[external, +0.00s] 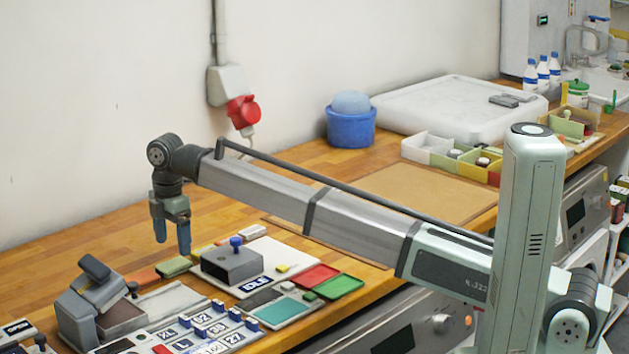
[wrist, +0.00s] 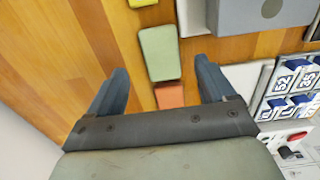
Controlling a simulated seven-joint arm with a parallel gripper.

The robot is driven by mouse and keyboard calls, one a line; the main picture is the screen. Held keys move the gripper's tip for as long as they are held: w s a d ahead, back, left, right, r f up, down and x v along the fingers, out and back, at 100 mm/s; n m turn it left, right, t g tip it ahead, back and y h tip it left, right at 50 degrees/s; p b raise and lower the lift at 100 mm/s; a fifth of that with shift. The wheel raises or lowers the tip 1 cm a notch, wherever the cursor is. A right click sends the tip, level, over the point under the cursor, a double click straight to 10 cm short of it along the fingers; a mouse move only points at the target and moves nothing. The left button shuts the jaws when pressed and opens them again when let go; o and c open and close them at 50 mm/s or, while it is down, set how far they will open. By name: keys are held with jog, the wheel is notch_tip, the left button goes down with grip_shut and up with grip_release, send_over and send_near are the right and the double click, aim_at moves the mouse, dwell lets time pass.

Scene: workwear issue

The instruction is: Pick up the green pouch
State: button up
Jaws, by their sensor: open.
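The green pouch (external: 174,266) lies flat on the wooden worktop in a row of small coloured items. In the wrist view the green pouch (wrist: 160,50) is in full sight, between and a little beyond my fingertips. My gripper (external: 172,248) points down over the worktop, its tips just above the pouch in the external view. In the wrist view my gripper (wrist: 161,70) is open and empty, with a blue-grey finger on each side. No contact with the pouch shows.
An orange item (wrist: 169,96) and a yellow item (wrist: 143,3) lie at either end of the pouch. A grey block with a blue knob (external: 232,263) stands close on the right. A grey device (external: 88,305) stands at front left. Bare wood lies towards the wall.

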aim_at(175, 263)
jog(key=shift+s+f, duration=0.1)
jog(key=shift+f, duration=2.45)
jog(key=shift+c, duration=0.5)
jog(key=c, duration=1)
